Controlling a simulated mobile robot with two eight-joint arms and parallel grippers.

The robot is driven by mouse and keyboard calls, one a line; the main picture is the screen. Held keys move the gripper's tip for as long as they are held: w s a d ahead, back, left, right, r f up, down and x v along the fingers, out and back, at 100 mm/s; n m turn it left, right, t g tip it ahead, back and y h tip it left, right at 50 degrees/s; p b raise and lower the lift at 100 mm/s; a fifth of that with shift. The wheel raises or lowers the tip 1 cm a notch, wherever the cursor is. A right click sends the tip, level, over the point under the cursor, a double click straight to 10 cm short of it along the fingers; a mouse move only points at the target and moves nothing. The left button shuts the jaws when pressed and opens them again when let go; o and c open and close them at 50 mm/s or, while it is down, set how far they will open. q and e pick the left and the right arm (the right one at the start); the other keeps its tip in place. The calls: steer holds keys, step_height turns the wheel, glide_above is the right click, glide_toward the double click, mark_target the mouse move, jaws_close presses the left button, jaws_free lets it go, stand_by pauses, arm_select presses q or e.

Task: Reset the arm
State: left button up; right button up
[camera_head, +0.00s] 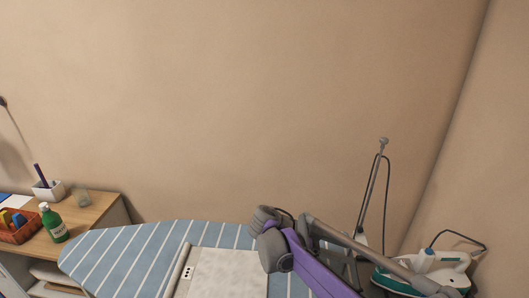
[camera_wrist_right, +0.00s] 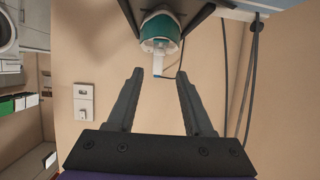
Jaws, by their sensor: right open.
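My right arm (camera_head: 310,268), purple and grey, comes up from the bottom of the head view in front of the ironing board. I cannot make out its fingertips there. In the right wrist view my right gripper (camera_wrist_right: 158,75) shows two dark fingers spread apart with nothing between them. A teal and white iron (camera_wrist_right: 160,27) is beyond the fingertips at the top of that view. In the head view the iron (camera_head: 440,261) is at the lower right, partly behind a grey bar of my arm. My left gripper is not in view.
A blue striped ironing board (camera_head: 130,255) carries a pale panel (camera_head: 230,272). A desk (camera_head: 95,213) at left holds a green bottle (camera_head: 53,224) and a basket (camera_head: 18,232). A thin pole with a cord (camera_head: 370,190) stands near the iron. The wrist view shows wall sockets (camera_wrist_right: 83,102) and hanging cords (camera_wrist_right: 250,75).

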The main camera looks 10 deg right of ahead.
steer(key=s+a+f+n+t+y, duration=0.1)
steer(key=s+n+y, duration=0.1)
steer(key=s+n, duration=0.2)
steer(key=s+a+f+n+t+y+p, duration=0.1)
steer(key=s+a+n+t+y, duration=0.1)
steer(key=s+n+y, duration=0.1)
steer(key=s+a+f+n+t+y+p, duration=0.1)
steer(key=s+a+n+t+y, duration=0.1)
steer(key=s+n, duration=0.4)
steer(key=shift+a+f+n+y, duration=0.2)
steer(key=shift+f+n+y, duration=0.1)
steer(key=shift+n+y, duration=0.35)
steer(key=shift+s+a+f+n+t+y+p, duration=0.25)
steer(key=shift+s+a+f+n+t+y, duration=0.2)
steer(key=shift+s+a+n+t+y, duration=0.45)
steer(key=shift+s+a+f+n+t+y+p, duration=0.3)
steer(key=shift+s+a+f+n+t+y, duration=0.25)
steer(key=shift+s+a+n, duration=0.6)
steer(key=shift+s+a+f+n+t+y+p, duration=0.3)
steer(key=shift+s+a+n+t+y, duration=0.4)
steer(key=shift+a+n, duration=0.65)
